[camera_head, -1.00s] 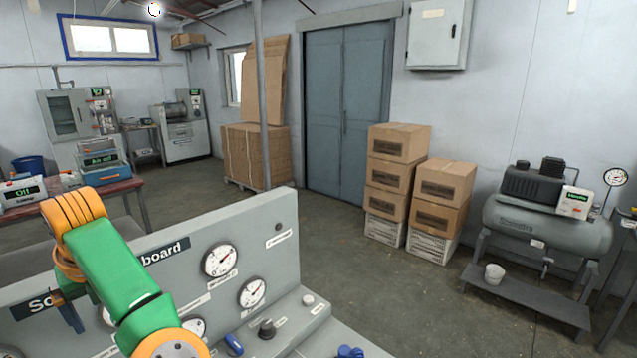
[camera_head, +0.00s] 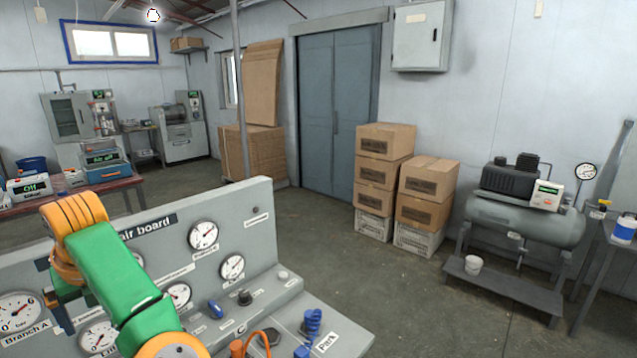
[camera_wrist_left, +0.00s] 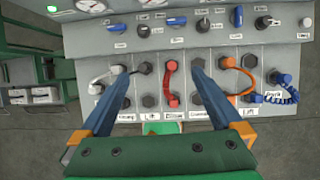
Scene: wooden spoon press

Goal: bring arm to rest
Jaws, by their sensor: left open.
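My left arm (camera_head: 115,270), green with orange joints, rises in front of the grey air board (camera_head: 250,225) in the head view and hides part of it. In the left wrist view my left gripper (camera_wrist_left: 153,72) has its two blue fingers spread wide with nothing between them. Beyond the fingers lies the board's panel with a red hose (camera_wrist_left: 171,82), an orange hose (camera_wrist_left: 240,72) and a coiled blue hose (camera_wrist_left: 284,94). I cannot tell how far the fingertips are from the panel. My right gripper is in neither view.
The board's gauges (camera_head: 203,235) and knobs stand close around my arm. A red-topped table (camera_head: 75,200) is at the left. Stacked boxes (camera_head: 385,145) and a compressor (camera_head: 525,220) stand farther back. The floor (camera_head: 330,235) between them and the board is clear.

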